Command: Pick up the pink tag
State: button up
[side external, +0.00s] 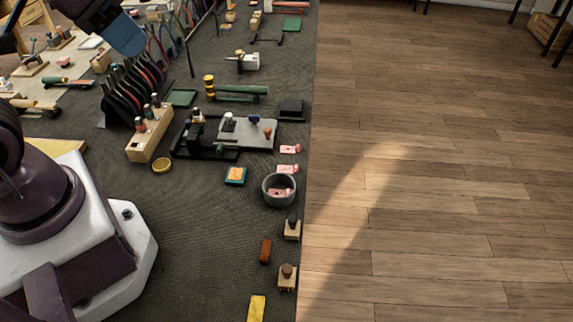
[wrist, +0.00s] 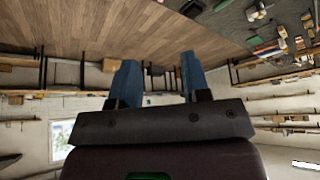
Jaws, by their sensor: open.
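A pink tag (side external: 290,149) lies on the dark bench mat near its right edge in the side external view. A second pink tag (side external: 285,169) lies just below it, close to the rim of a grey bowl (side external: 265,194). More pink tag material (side external: 280,192) shows inside the bowl; how many pieces I cannot tell. My gripper (wrist: 158,78) shows in the wrist view with its two blue fingers apart and nothing between them. A blue finger also shows at the top left of the side external view, far from the tags. No tag can be made out in the wrist view.
A black stamping fixture with a grey plate (side external: 247,133) stands left of the upper tag. A wooden block (side external: 150,136) holds several tools. The bench ends just right of the tags.

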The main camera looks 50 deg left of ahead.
jog(key=shift+o, duration=0.2)
jog(key=shift+f, duration=0.1)
dwell(0.4)
jog(key=m+g, duration=0.6)
jog(key=m, duration=0.3)
send_over(295, 167)
jog(key=f, duration=2.9)
jog(key=shift+s+a+f, duration=0.25)
jog(key=shift+s+a, duration=0.1)
jog(key=f, duration=0.4)
jog(key=shift+w+d+f, duration=0.1)
jog(key=shift+w+d, duration=0.15)
jog(key=shift+w, duration=0.15)
jog(key=shift+f, duration=0.6)
grip_shut()
